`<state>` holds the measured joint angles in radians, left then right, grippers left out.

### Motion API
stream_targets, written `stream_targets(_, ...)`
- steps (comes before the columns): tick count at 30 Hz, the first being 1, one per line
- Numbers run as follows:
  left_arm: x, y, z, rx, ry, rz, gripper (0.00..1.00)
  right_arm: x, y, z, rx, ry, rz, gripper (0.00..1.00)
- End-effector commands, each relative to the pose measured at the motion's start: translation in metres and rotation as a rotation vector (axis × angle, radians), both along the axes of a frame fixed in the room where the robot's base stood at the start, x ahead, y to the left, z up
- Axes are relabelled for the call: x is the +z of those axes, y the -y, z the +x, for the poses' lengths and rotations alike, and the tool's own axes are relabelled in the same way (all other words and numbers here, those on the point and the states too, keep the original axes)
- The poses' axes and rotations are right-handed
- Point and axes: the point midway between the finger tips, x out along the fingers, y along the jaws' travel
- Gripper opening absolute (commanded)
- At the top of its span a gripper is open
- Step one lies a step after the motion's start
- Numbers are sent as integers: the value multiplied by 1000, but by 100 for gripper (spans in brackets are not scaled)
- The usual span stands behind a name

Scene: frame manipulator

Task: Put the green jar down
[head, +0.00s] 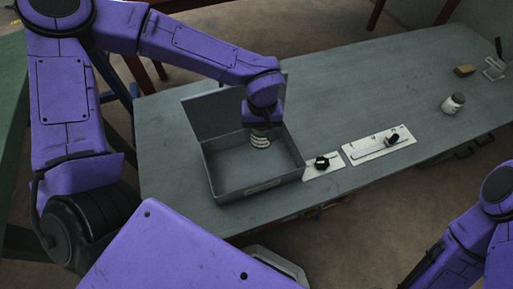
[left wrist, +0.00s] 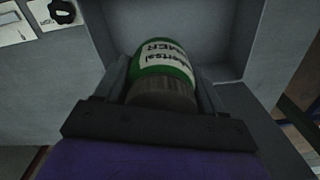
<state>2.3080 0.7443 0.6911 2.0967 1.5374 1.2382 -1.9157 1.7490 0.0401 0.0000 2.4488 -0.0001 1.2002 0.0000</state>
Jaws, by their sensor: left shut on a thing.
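The green jar (left wrist: 162,62) shows in the left wrist view, with a green and white label and a dark ribbed lid toward my gripper. My left gripper (left wrist: 163,88) is shut on it, one finger on each side. In the head view my left gripper (head: 260,132) points down at the back right part of an open grey box (head: 228,192). The jar is mostly hidden there. I cannot tell whether the jar touches the box floor. My right arm is at the lower right of the head view, and its gripper is not in view.
The box stands on a long grey table (head: 330,92) with its lid raised at the back. Right of it are a black knob (head: 322,162) on a white plate and a slider panel (head: 379,146). A white jar (head: 453,104) and a tan block (head: 464,71) stand far right.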

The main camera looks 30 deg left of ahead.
Motion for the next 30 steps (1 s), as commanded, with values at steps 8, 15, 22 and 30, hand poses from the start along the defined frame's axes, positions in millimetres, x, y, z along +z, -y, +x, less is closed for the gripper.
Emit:
stream_targets(8,-13,11,-25,458,-6,0,23,-109,0,-5,0,-2,0,43)
stream_targets(15,-39,11,-31,543,-25,8,23,-128,0,-4,0,0,0,43)
stream_targets(22,-108,10,-32,540,-23,6,23,-158,0,-5,0,0,0,43)
stream_targets(30,-150,10,-34,540,-23,6,23,-177,0,-6,0,0,0,43)
